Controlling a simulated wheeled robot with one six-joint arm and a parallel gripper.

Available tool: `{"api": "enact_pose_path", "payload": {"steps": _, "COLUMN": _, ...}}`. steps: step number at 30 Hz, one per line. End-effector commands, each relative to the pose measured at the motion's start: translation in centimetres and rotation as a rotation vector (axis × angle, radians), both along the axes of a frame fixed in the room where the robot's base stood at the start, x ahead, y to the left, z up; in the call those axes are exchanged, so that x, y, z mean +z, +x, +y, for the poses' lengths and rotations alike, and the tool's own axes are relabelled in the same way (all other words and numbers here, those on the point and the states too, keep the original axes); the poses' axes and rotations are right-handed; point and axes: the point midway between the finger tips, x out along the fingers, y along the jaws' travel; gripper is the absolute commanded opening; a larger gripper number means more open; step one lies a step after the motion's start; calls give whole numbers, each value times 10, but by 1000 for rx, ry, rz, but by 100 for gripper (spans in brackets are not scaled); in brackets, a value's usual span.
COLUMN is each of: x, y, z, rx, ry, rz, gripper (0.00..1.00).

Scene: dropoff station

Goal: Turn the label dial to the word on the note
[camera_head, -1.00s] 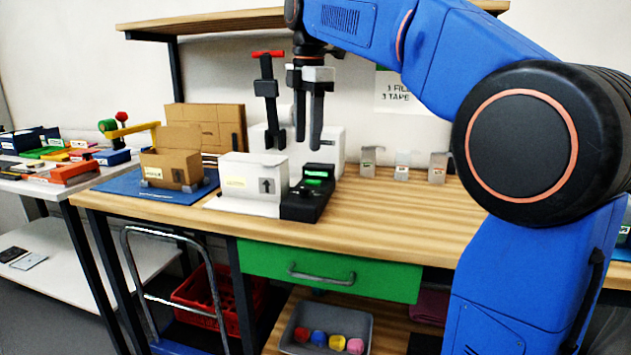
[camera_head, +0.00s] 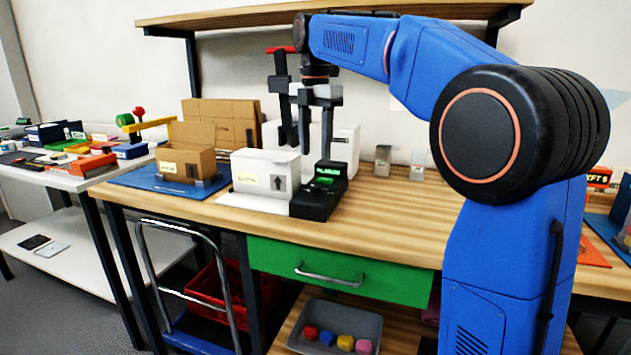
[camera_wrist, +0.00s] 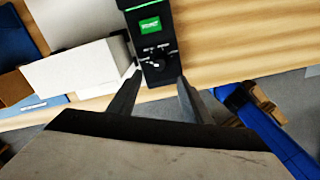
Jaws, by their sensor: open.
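A black label device (camera_head: 318,203) with a lit green screen (camera_head: 327,172) stands on the wooden bench. In the wrist view the dial (camera_wrist: 157,61) is a small dark knob with a pale mark, below the green screen (camera_wrist: 150,26). Tiny words ring it, too small to read. My gripper (camera_head: 315,153) points down just above the device, open and empty. In the wrist view its fingers (camera_wrist: 156,88) straddle the near end of the device, short of the dial.
A cardboard box (camera_head: 187,150) with a small label stands on a blue mat (camera_head: 140,180) at the left. Small clear containers (camera_head: 383,160) stand right of the device. A shelf (camera_head: 230,18) spans above. My arm hides part of the wall.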

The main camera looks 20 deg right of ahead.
Motion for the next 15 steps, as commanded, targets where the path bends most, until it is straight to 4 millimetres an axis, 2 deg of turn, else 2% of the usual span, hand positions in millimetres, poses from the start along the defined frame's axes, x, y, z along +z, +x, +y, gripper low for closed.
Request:
{"api": "enact_pose_path", "payload": {"steps": 9, "x": -57, "y": -1, "z": 0, "rx": 0, "ry": 0, "rz": 2, "gripper": 45}}
{"api": "enact_pose_path", "payload": {"steps": 15, "x": -82, "y": 0, "z": 0, "rx": -1, "ry": -1, "rz": 1, "gripper": 45}}
